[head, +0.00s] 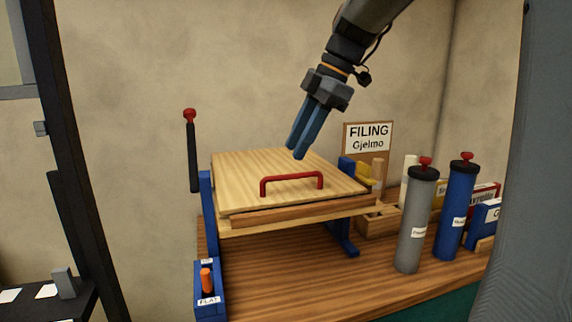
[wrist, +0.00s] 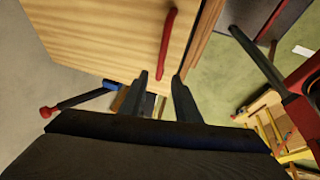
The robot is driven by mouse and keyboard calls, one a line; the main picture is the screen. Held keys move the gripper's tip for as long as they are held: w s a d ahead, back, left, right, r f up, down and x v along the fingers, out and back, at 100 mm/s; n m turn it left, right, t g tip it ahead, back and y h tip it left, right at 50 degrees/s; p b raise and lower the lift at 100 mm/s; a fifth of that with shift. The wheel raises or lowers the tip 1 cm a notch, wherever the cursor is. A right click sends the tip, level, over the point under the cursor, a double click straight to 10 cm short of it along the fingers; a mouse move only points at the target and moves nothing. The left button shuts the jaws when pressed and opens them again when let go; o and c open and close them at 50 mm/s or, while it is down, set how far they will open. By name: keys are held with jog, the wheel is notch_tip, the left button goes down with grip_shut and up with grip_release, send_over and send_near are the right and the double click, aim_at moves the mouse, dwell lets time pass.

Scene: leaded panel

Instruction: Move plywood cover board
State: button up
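The plywood cover board (head: 245,172) lies flat on a raised wooden frame with blue supports on the bench. A red bar handle (head: 291,178) stands on it near the front edge. My gripper (head: 299,149) hangs above the rear right part of the board, its blue fingers pointing down and empty, with a narrow gap between the tips. In the wrist view the gripper (wrist: 161,82) has its fingers apart, just below the handle (wrist: 168,44) in the picture. The board (wrist: 105,30) fills the upper left there. Whatever lies under the board is hidden.
A lever with a red knob (head: 190,115) rises at the frame's left. A blue block with an orange peg (head: 206,281) stands at front left. Grey (head: 416,225) and blue (head: 456,210) cylinders stand at right, before a FILING sign (head: 368,136). The front bench top (head: 300,272) is clear.

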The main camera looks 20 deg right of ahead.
aim_at(289, 177)
jog(key=shift+d+p+x, duration=0.15)
jog(key=shift+p+x, duration=0.2)
jog(key=shift+x, duration=1.2)
jog(key=shift+d+p+x, duration=0.15)
jog(key=shift+p+x, duration=0.15)
jog(key=shift+x, duration=1.2)
jog(key=shift+f, duration=0.15)
grip_shut()
